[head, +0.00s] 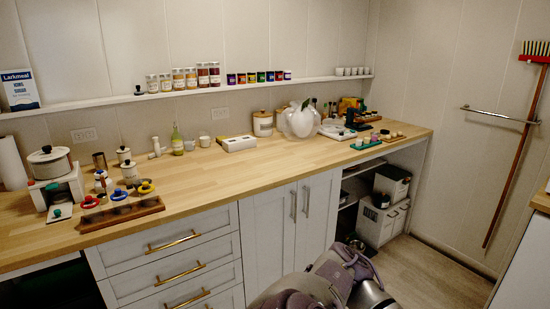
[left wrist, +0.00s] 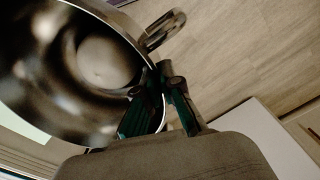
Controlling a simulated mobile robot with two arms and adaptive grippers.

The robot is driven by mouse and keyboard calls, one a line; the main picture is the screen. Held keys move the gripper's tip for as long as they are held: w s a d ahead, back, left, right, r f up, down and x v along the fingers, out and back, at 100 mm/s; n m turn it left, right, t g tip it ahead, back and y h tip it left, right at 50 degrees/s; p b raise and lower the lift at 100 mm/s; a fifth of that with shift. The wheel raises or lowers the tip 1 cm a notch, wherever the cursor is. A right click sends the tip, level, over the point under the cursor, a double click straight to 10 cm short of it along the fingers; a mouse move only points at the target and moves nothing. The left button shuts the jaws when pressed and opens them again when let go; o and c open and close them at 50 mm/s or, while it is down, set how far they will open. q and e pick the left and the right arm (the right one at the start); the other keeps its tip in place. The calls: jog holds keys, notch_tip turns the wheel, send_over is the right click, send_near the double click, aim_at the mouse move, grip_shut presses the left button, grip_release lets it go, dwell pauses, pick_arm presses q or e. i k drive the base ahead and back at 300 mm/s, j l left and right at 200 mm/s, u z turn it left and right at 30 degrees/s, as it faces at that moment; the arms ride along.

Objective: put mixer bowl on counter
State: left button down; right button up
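The mixer bowl (left wrist: 95,62) is a shiny metal bowl with a loop handle, filling the upper left of the left wrist view. My left gripper (left wrist: 158,88) has one finger inside the bowl and one outside, closed on its rim. In the head view part of the silvery bowl (head: 372,297) shows at the bottom, beside my arm, in front of and below the counter; the gripper's fingers are hidden there. The wooden counter (head: 270,170) runs along the back wall. My right gripper is not in view.
The counter's middle front is clear. A wooden tray (head: 120,215), a white pot (head: 48,162) and small items crowd its left; a clear rounded appliance (head: 300,120), canisters and small trays stand at its back right. White bins (head: 380,220) sit on the open shelves below.

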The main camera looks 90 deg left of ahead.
aim_at(265, 159)
jog(key=j+u, duration=0.6)
jog(key=u, duration=0.2)
jog(key=i+j+u, duration=0.15)
jog(key=u, duration=0.25)
jog(key=i+j+u, duration=0.15)
jog(key=j+u, duration=0.25)
